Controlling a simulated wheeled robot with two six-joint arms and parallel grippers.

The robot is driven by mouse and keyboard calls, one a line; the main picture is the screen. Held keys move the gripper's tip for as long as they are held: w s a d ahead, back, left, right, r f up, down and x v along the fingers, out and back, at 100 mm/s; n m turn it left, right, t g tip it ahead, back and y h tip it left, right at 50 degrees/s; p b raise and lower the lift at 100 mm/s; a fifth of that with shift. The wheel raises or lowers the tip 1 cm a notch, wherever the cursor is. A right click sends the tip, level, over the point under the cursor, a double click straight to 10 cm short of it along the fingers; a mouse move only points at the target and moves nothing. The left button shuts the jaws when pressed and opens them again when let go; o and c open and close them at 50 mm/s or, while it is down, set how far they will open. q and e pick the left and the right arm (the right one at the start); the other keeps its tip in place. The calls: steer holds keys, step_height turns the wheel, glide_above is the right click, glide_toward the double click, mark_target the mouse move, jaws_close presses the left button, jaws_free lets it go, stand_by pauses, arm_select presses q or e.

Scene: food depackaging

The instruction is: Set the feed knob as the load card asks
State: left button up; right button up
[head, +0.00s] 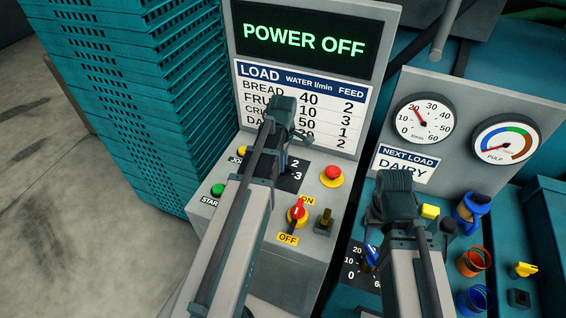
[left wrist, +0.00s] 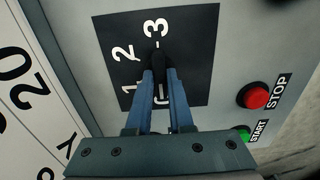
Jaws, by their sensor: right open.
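The feed knob (left wrist: 161,62) is black and sits on a black dial plate (left wrist: 200,60) marked 1, 2 and 3. My left gripper (left wrist: 160,78) has its blue fingers on both sides of the knob, close against it. The knob's pointing end looks turned towards the 3; the fingers cover part of it. In the head view my left gripper (head: 285,125) hides the knob. The load card (head: 405,164) reads DAIRY. The load table (head: 300,105) has a FEED column; its bottom row, partly hidden, ends in 2. My right gripper (head: 397,205) is over the lower right panel, its fingertips hidden.
The display (head: 304,40) reads POWER OFF. A red and yellow ON/OFF switch (head: 297,214), a red button (head: 333,173) and a green START button (head: 217,190) are on the left panel. A flow gauge (head: 425,118) and a pulp gauge (head: 505,140) stand at right.

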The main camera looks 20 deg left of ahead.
arm_select(q)
jaws_close()
steer(key=shift+m, duration=0.4)
steer(key=m, duration=0.6)
steer(key=shift+m, duration=0.3)
steer(key=m, duration=1.1)
steer(key=shift+m, duration=0.4)
steer(key=m, duration=0.4)
steer(key=shift+m, duration=0.4)
